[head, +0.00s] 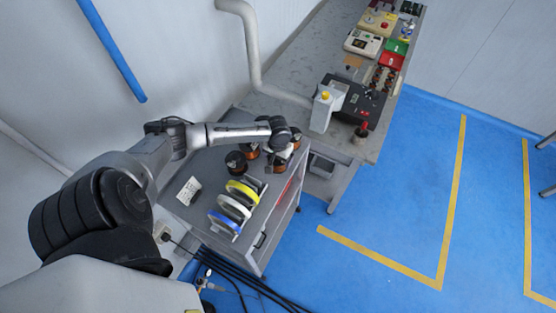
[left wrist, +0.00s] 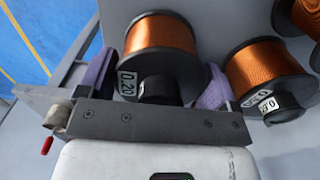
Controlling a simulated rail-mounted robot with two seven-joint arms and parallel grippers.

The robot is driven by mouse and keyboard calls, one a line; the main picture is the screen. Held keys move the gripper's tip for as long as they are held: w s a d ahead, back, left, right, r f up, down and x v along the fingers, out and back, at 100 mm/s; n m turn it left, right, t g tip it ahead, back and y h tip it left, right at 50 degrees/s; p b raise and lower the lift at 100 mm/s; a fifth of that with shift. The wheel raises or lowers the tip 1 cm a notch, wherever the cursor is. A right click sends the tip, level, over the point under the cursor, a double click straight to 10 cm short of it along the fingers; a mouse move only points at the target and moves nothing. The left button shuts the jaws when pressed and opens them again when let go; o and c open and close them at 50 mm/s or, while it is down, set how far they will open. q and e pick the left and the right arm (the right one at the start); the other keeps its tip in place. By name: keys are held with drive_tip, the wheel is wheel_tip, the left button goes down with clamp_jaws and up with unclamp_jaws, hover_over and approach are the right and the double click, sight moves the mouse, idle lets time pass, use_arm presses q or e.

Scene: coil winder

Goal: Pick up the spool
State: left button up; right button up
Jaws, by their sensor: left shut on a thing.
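A spool of copper wire with black flanges and a 0.20 label (left wrist: 160,38) is between the two purple-padded fingers of my left gripper (left wrist: 162,80) in the left wrist view. The gripper is shut on it. In the head view my left gripper (head: 277,150) points down over the grey cart, at the spool group, and partly covers the spools. I cannot tell whether the held spool touches the cart top.
Another copper spool (left wrist: 264,75) stands close on the right. A black-topped spool (head: 236,161) stands left of the gripper on the cart (head: 186,212). Yellow, white and blue rolls (head: 235,207) stand nearer. The workbench (head: 290,70) with the winding machine (head: 362,101) is beyond.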

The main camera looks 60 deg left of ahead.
use_arm(q)
drive_tip(key=c, duration=0.3)
drive_tip(key=shift+r, duration=0.2)
drive_tip(key=shift+r, duration=0.55)
drive_tip(key=r, duration=0.3)
drive_tip(key=shift+w+d, duration=0.1)
drive_tip(key=shift+d, duration=0.2)
drive_tip(key=w+d+r, duration=0.1)
drive_tip(key=d+r, duration=0.1)
drive_tip(key=d, duration=0.1)
drive_tip(key=w+d+r, duration=0.1)
drive_tip(key=d+r, duration=0.1)
drive_tip(key=d, duration=0.2)
drive_tip(key=w+d+r, duration=0.1)
drive_tip(key=d+r, duration=0.1)
drive_tip(key=d, duration=0.1)
drive_tip(key=shift+d+r+p, duration=0.3)
drive_tip(key=shift+d, duration=0.05)
